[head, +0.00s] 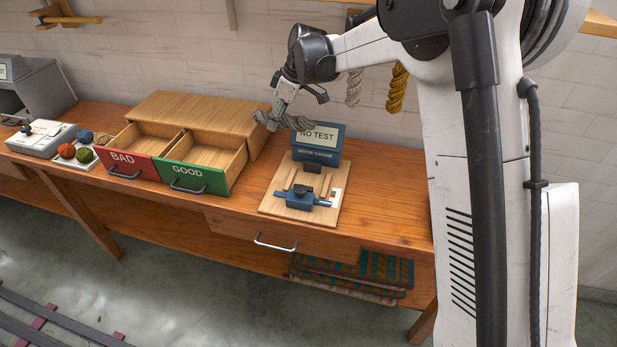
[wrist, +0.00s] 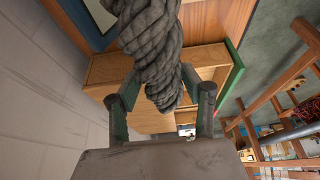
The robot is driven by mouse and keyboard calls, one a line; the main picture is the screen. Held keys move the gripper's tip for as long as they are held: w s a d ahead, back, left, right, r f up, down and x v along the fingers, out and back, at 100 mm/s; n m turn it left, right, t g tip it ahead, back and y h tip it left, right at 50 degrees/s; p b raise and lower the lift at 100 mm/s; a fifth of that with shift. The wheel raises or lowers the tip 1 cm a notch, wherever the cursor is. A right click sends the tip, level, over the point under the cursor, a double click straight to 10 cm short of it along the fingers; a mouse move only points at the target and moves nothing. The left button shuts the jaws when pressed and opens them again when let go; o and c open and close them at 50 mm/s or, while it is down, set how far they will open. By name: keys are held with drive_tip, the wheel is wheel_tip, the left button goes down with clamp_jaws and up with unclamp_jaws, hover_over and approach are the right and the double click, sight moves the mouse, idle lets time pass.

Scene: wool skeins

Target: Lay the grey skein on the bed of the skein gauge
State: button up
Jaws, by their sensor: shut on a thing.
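The grey skein (head: 287,121) is a twisted hank in my gripper (head: 277,110), held in the air above the bench in front of the gauge's display. In the wrist view the skein (wrist: 152,45) lies between the two fingers of my gripper (wrist: 163,105), which are shut on it. The bed holds no skein. The skein's far end partly overlaps the display's left edge.
Two open drawers, red BAD (head: 127,166) and green GOOD (head: 196,178), stand left of the gauge, both empty. A tray with yarn balls (head: 80,154) and a grey device (head: 42,138) are further left. Grey and yellow skeins (head: 398,88) hang on the wall behind. Bench right of the gauge is clear.

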drive_tip(key=shift+s+d+f, duration=1.1)
drive_tip(key=shift+s+f, duration=0.35)
drive_tip(key=shift+f, duration=0.3)
drive_tip(key=shift+s+d+f, duration=1.05)
drive_tip(key=shift+s+f, duration=0.4)
drive_tip(key=shift+f, duration=0.3)
drive_tip(key=shift+s+d+f, duration=1.1)
drive_tip(key=shift+s+f, duration=0.35)
drive_tip(key=shift+f, duration=0.3)
drive_tip(key=shift+f+b, duration=0.45)
drive_tip(key=shift+b, duration=0.15)
drive_tip(key=shift+f, duration=0.15)
drive_tip(key=o, duration=1.1)
drive_tip(key=shift+o, duration=0.2)
